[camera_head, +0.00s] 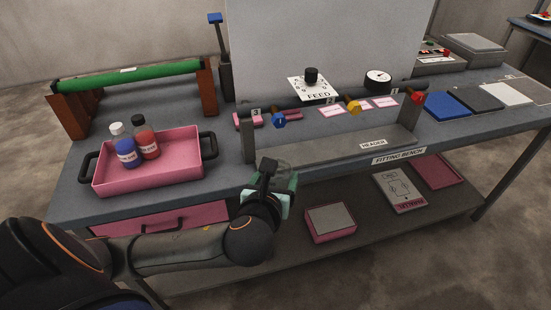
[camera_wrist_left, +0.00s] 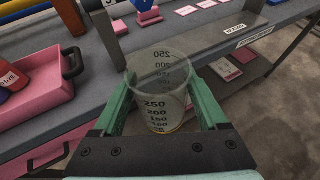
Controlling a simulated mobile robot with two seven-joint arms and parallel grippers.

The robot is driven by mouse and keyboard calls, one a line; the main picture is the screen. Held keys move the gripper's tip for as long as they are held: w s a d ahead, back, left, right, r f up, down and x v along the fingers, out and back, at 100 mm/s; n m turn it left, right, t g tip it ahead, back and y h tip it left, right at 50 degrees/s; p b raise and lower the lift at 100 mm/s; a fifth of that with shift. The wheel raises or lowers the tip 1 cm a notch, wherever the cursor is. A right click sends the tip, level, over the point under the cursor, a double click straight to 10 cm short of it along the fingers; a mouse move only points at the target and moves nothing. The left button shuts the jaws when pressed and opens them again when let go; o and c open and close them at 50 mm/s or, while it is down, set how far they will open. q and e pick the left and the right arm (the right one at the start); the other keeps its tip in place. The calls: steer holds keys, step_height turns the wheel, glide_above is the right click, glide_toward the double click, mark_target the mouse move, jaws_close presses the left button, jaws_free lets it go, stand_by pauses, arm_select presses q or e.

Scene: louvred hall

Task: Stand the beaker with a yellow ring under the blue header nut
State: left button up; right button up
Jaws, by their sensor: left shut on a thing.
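My left gripper (camera_head: 270,190) is shut on a clear beaker (camera_head: 284,167) at the bench's front edge, near the left end of the header. In the left wrist view the beaker (camera_wrist_left: 160,85) sits between the green fingers, with dark volume marks and a faint yellowish band near its base. It looks empty. The blue header nut (camera_head: 279,120) hangs from the dark header pipe at its left part, behind and above the beaker. A yellow nut (camera_head: 353,107) and a red nut (camera_head: 417,97) are farther right. My right gripper is not in view.
A grey strip labelled HEADER (camera_head: 335,150) runs below the pipe. A pink tray (camera_head: 165,175) with two bottles stands left. A green roller (camera_head: 130,75) is behind it. Blue, dark and light panels (camera_head: 450,105) lie right. A lower shelf (camera_head: 370,225) holds pink-edged items.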

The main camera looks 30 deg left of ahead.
arm_select(q)
steer(key=shift+s+a+f+n+y, duration=0.2)
steer(key=shift+s+f, duration=0.25)
steer(key=shift+s+a+f+n+y, duration=0.2)
steer(key=shift+s+f, duration=0.2)
steer(key=shift+w+a, duration=0.15)
steer(key=shift+a, duration=0.1)
steer(key=w+a, duration=0.2)
steer(key=w, duration=0.2)
steer(key=w+a, duration=0.2)
steer(key=w, duration=0.2)
steer(key=w+a, duration=0.2)
steer(key=w, duration=0.2)
steer(key=shift+w+a, duration=0.2)
steer(key=shift+w, duration=0.05)
steer(key=x, duration=0.3)
steer(key=shift+w+a, duration=0.15)
steer(key=shift+w, duration=0.1)
steer(key=shift+f, duration=0.25)
steer(key=o, duration=1.4)
steer(key=shift+f, duration=0.15)
